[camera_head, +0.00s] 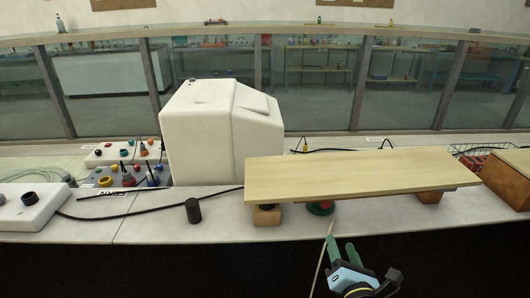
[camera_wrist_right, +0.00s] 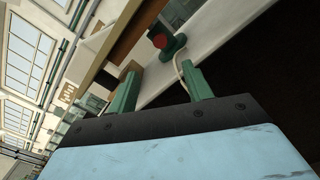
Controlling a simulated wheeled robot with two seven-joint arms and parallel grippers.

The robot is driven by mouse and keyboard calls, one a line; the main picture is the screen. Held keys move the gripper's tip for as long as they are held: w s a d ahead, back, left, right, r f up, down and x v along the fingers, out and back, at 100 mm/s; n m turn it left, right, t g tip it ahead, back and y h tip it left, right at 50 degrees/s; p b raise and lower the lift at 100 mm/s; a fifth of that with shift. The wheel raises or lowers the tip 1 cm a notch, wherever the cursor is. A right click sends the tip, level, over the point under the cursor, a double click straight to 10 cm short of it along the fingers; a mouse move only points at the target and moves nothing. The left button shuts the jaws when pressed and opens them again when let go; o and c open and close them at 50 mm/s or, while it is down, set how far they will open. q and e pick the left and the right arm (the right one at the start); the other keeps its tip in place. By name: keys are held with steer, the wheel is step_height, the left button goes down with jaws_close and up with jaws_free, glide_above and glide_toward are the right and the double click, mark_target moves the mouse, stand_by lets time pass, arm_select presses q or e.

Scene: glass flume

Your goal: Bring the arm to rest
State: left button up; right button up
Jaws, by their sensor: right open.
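My right gripper (camera_head: 342,241) is in front of the counter's front edge, low in the head view, with its two green fingers apart. In the right wrist view its green fingers (camera_wrist_right: 163,78) stand apart with nothing between them. Beyond them is a green-based thing with a red top (camera_wrist_right: 172,46); in the head view this green and red thing (camera_head: 320,209) sits under the front edge of a wooden board (camera_head: 350,171). My left gripper is not in view.
The board rests on wooden blocks (camera_head: 266,216) on the white counter (camera_head: 150,229). A black cylinder (camera_head: 193,210) stands left of it, a white machine (camera_head: 215,130) behind. A thin pale cord (camera_head: 322,260) hangs over the counter edge beside my right gripper. Dark space lies below.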

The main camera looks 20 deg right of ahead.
steer(key=s+f+m+g+b, duration=0.1)
steer(key=s+f+m+g, duration=0.25)
steer(key=f, duration=0.65)
steer(key=s+f+m+g+y, duration=0.1)
steer(key=s+f+m+g, duration=0.2)
steer(key=f, duration=0.7)
steer(key=s+f+m+g+b, duration=0.15)
steer(key=s+f+m, duration=0.25)
steer(key=f, duration=0.7)
steer(key=s+a+f+m+g+y, duration=0.1)
steer(key=s+a+f+m+g, duration=0.1)
steer(key=s+f, duration=0.4)
steer(key=s+a+f+m+g+y+b, duration=0.1)
steer(key=s+f+m, duration=0.5)
steer(key=s, duration=0.6)
steer(key=s+a+f+m+g+y, duration=0.1)
steer(key=s+a+f+m+g, duration=0.2)
steer(key=s, duration=0.7)
step_height(320, 180, down, 3)
steer(key=m+g, duration=0.2)
steer(key=m, duration=0.1)
steer(key=shift+f+g+b, duration=0.15)
steer(key=shift+g+b, duration=0.15)
